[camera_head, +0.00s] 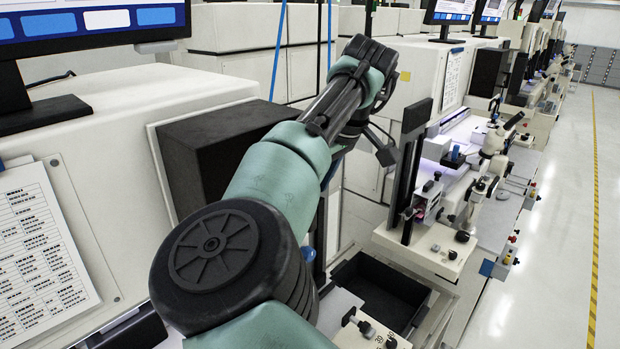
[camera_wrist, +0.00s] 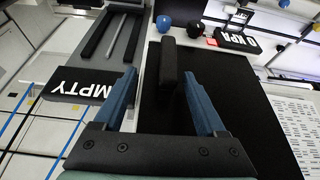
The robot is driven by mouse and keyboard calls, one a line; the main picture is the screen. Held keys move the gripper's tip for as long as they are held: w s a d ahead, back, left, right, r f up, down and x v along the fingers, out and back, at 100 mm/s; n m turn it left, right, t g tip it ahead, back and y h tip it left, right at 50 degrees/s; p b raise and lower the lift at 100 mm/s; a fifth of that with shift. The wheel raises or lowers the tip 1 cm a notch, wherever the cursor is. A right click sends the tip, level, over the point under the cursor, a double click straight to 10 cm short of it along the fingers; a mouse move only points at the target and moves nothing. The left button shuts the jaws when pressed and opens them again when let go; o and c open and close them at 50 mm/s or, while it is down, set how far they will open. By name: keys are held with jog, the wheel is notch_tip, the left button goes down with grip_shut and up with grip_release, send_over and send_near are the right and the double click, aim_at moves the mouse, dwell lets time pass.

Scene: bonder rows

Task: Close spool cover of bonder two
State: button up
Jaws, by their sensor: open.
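In the wrist view my gripper (camera_wrist: 160,75) has its two blue fingers spread apart. A black upright bar (camera_wrist: 168,58), which looks like a handle, stands in the gap between the fingers, with space on both sides. Behind it is a broad flat black panel (camera_wrist: 250,95), probably the spool cover; I cannot tell how far it is open. In the head view a dark box-like housing (camera_head: 220,135) sits on the near white machine (camera_head: 120,120), partly behind my arm. My gripper is not visible in the head view.
In the head view a black tray (camera_head: 375,295) lies below; another bonder (camera_head: 440,250) stands beyond. The aisle floor at right is clear.

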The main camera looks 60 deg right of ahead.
jog(key=shift+v, duration=2.4)
jog(key=shift+a, duration=0.1)
